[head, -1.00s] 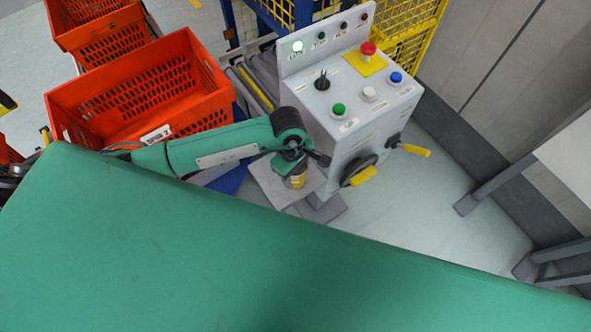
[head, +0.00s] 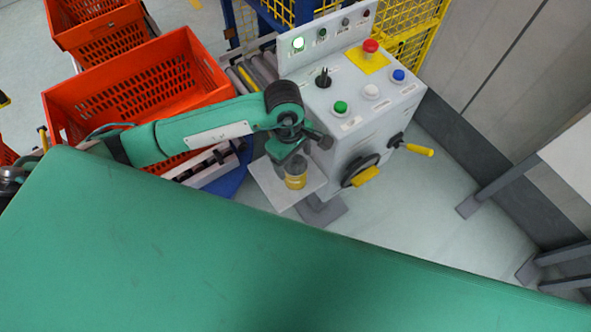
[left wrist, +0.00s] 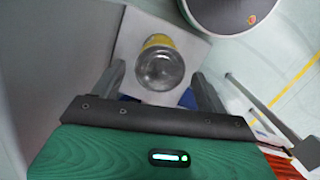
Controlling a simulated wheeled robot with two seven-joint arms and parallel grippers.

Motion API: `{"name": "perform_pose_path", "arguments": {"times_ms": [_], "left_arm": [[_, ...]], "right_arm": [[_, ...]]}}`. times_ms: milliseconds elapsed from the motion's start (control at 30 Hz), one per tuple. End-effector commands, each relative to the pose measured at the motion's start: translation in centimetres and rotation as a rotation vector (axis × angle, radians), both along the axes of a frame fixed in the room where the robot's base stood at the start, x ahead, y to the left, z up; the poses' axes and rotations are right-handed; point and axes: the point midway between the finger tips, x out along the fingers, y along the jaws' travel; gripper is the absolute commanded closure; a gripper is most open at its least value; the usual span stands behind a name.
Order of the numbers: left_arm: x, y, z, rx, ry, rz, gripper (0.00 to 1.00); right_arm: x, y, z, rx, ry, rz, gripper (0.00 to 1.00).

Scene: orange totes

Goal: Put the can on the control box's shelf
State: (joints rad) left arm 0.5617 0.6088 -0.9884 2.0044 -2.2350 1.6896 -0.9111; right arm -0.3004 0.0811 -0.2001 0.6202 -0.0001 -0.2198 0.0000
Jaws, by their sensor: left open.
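A yellow can with a grey metal top (head: 295,176) stands upright on the small light-grey shelf (head: 273,190) at the near left side of the grey control box (head: 350,115). In the left wrist view the can (left wrist: 159,66) shows between the two fingers, with the pale shelf (left wrist: 128,50) around it. My left gripper (left wrist: 162,92) is open, its fingers on either side of the can's near edge and apart from it. In the head view my left gripper (head: 290,158) is just behind the can. My right gripper is not in view.
Orange totes (head: 140,85) stand at the left by a roller conveyor. The box carries buttons, a handwheel (head: 361,171) and a yellow-handled crank (head: 418,149). A yellow mesh fence (head: 405,45) is behind. The floor right of the box is clear.

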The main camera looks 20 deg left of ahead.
Motion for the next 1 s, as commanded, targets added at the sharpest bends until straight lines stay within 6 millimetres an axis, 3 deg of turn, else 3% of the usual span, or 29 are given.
{"name": "perform_pose_path", "arguments": {"times_ms": [200,333,1000], "left_arm": [[0.3,0.4,3.8,-0.001,-0.005,0.0,0.24],[0.3,0.6,5.1,0.0,-0.003,0.0,0.24],[0.2,0.6,5.8,-0.003,0.001,0.0,0.24]], "right_arm": [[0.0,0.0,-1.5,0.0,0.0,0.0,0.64],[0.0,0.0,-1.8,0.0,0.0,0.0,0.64],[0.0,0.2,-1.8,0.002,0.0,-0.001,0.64]]}}
